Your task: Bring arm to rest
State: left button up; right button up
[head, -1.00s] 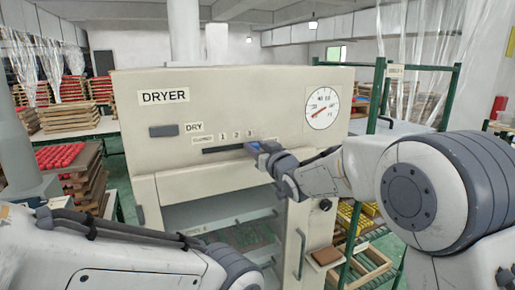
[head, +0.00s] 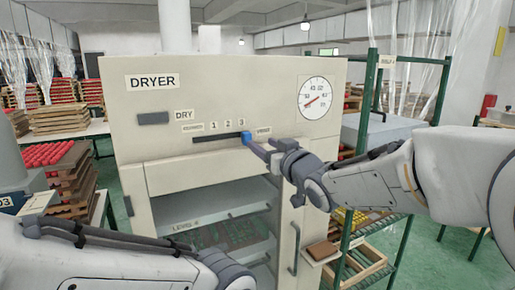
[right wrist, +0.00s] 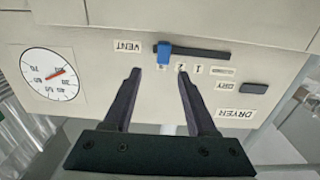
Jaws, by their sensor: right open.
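The dryer (head: 220,95) stands in front of me with a horizontal slot on its front. A blue slider knob (head: 247,137) sits at the slot's right end, by the mark 3 and left of the VENT label. My right gripper (head: 264,151) is just right of and below the knob. In the right wrist view, which is upside down, its two fingers (right wrist: 159,72) are spread and empty, with the blue knob (right wrist: 163,52) beyond the tips, apart from them. My left arm (head: 130,262) crosses the lower left; its gripper is out of view.
A table with red items (head: 48,155) is at the left.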

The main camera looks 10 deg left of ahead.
jog(key=shift+s+d, duration=0.25)
jog(key=shift+s, duration=0.2)
jog(key=s+d+f+g+h, duration=0.2)
jog(key=s+f+g+h, duration=0.45)
jog(key=s+f, duration=1.05)
jog(key=s+d+f+g+h, duration=0.1)
jog(key=s+d+f+g, duration=0.2)
jog(key=s, duration=0.6)
jog(key=s+d+f+g+h, duration=0.1)
jog(key=s+d+f+g, duration=0.2)
jog(key=s, duration=0.6)
notch_tip(320, 180, down, 3)
jog(key=g, duration=0.2)
jog(key=shift+s+d+n+g, duration=0.35)
jog(key=shift+s+n, duration=0.05)
jog(key=shift+r, duration=0.1)
dwell(0.9)
